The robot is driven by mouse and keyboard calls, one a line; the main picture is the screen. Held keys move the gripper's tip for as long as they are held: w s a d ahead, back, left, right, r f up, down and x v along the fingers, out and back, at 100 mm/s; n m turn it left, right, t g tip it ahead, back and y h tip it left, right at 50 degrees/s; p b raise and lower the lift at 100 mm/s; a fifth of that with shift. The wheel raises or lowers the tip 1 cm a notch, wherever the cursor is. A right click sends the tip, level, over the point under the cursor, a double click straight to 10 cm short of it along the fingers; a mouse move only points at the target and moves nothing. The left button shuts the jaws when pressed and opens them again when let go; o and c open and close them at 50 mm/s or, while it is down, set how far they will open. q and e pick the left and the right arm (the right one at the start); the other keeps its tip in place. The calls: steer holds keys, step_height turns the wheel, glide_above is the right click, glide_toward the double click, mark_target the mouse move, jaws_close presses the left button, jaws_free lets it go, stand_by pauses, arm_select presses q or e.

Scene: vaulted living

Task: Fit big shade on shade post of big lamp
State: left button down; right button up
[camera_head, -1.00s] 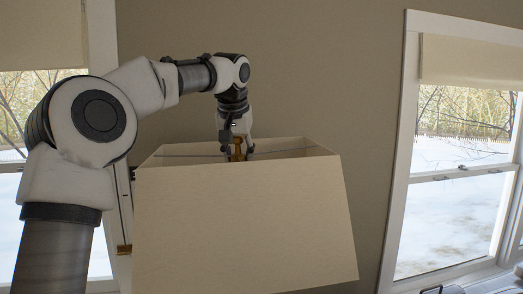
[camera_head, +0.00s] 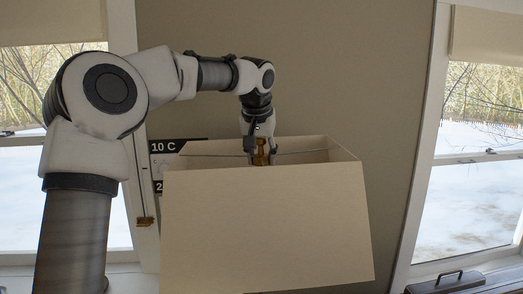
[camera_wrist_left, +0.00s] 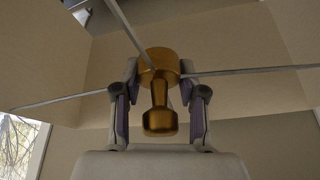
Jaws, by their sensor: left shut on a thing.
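The big shade (camera_head: 265,230) is a cream, box-like lampshade with an open top, held up in front of the wall in the head view. My left gripper (camera_head: 261,155) reaches down into its top opening and is shut on the brass fitting (camera_head: 261,150) at its middle. In the left wrist view, the brass finial and hub (camera_wrist_left: 159,95) stand between the fingers of my left gripper (camera_wrist_left: 160,108), with thin spokes running out to the shade walls (camera_wrist_left: 240,50). The big lamp and its shade post are not seen in any view. My right gripper is not in view.
A window (camera_head: 70,140) stands behind my arm at the left, another window (camera_head: 470,160) at the right. A black and white sign (camera_head: 168,150) is partly hidden behind the shade. A dark case-like object (camera_head: 445,283) with a handle sits low at the right.

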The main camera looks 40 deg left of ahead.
arm_select(q)
steer(key=shift+s+f+b, duration=0.1)
steer(key=shift+f+b, duration=0.25)
steer(key=shift+f, duration=0.35)
step_height(320, 180, down, 23)
steer(key=b, duration=1.7)
steer(key=shift+b, duration=0.3)
steer(key=shift+f+b, duration=0.9)
steer(key=shift+f, duration=0.45)
stand_by(0.6)
steer(key=c, duration=0.6)
jaws_free()
